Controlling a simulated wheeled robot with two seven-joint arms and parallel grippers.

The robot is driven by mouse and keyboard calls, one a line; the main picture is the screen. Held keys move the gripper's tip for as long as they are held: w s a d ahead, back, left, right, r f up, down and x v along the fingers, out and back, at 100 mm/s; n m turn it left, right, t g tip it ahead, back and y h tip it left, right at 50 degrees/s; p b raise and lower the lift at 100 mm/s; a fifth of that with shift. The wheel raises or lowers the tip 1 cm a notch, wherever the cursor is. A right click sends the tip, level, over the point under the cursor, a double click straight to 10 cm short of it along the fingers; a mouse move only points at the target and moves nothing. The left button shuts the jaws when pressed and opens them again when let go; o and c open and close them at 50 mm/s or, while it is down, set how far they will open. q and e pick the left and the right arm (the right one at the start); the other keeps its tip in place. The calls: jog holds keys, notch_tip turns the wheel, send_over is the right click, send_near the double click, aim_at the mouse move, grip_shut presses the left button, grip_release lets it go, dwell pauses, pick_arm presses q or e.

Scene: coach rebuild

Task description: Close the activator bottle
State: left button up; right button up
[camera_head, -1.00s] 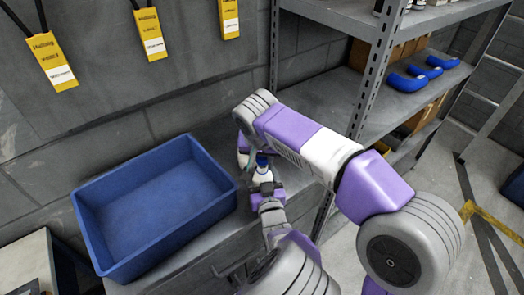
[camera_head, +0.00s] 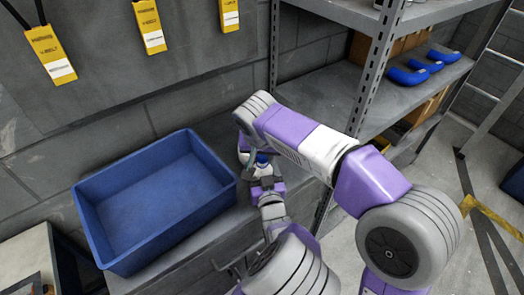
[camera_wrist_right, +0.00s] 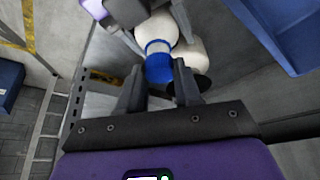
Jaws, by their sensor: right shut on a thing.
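The activator bottle (camera_wrist_right: 158,30) is white, with a blue cap (camera_wrist_right: 158,68) at its neck. In the head view the blue cap (camera_head: 262,160) shows small beside the blue bin, mostly hidden by my grippers. My right gripper (camera_wrist_right: 160,76) is shut on the cap, one dark finger on each side. Its arm reaches over from the right. My left gripper (camera_head: 264,174) comes up from the bottom of the head view. Its dark fingers flank the white bottle body, also seen at the top of the wrist view. How tightly the cap sits is unclear.
An empty blue bin (camera_head: 160,205) stands on the grey bench, left of the grippers. A metal shelf post (camera_head: 372,80) and shelves with blue curved parts (camera_head: 420,70) stand to the right. In the wrist view a white rounded shape (camera_wrist_right: 190,58) beside the cap is unidentified.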

jog(key=shift+f, duration=0.55)
jog(key=m+h, duration=0.1)
jog(key=m, duration=0.2)
jog(key=shift+a, duration=0.15)
dwell(0.4)
jog(key=o, duration=1)
jog(key=shift+r, duration=2.25)
jog(key=shift+c, duration=0.4)
